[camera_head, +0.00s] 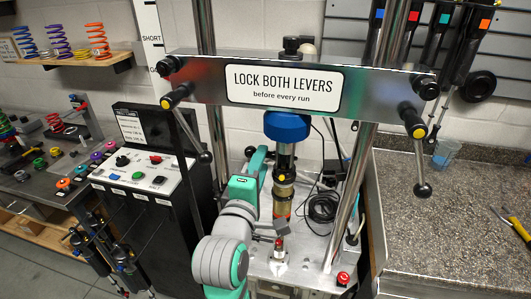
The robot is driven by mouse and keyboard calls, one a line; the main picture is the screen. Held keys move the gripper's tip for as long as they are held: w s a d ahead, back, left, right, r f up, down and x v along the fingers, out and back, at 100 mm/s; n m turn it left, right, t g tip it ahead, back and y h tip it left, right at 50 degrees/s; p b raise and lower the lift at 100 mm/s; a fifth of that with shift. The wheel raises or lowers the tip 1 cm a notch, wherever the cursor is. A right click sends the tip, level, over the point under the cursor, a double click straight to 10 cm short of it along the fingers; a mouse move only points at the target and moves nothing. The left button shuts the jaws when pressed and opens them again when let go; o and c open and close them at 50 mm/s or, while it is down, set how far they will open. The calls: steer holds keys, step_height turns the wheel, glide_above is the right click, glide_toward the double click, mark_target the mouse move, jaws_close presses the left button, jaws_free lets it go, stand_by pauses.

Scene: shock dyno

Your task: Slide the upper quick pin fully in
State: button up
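The shock (284,192) stands upright in the middle of the dyno, with a brass-coloured body under the blue cylinder (287,126) of the crosshead. A small yellow spot (281,178) shows on its upper front; I cannot tell whether it is the end of the upper quick pin or how deep a pin sits. My grey and teal arm rises just left of the shock. Dark parts (268,232) close to the shock's lower end may be my gripper, but its fingers are not clear, nor whether they hold anything.
The crosshead (205,82) bears a "LOCK BOTH LEVERS" sign (285,88). A left lever (187,124) and right lever (416,150) hang from it beside the chrome columns. A red-topped fitting (279,247) and red button (343,278) are on the base. A control box (145,175) stands left.

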steer(key=shift+v, duration=1.45)
steer(key=s+f+m+y, duration=0.15)
steer(key=s+f, duration=0.25)
steer(key=f, duration=0.5)
steer(key=s+f+m+g+y, duration=0.15)
steer(key=s+f, duration=0.25)
steer(key=f, duration=0.5)
steer(key=s+f+m+y, duration=0.15)
steer(key=s+f, duration=0.25)
steer(key=f, duration=0.5)
steer(key=s+f+m, duration=0.2)
steer(key=s+m, duration=0.1)
steer(key=s, duration=0.5)
steer(key=s+d+f+m, duration=0.1)
steer(key=s+f+m, duration=0.2)
steer(key=s, duration=0.6)
steer(key=s+f+m, duration=0.2)
steer(key=s+m, duration=0.3)
steer(key=s, duration=0.4)
steer(key=shift+d+f+g, duration=0.25)
steer(key=shift+d+g, duration=0.1)
steer(key=shift+d, duration=0.05)
steer(key=shift+h, duration=0.35)
steer(key=shift+s, duration=0.1)
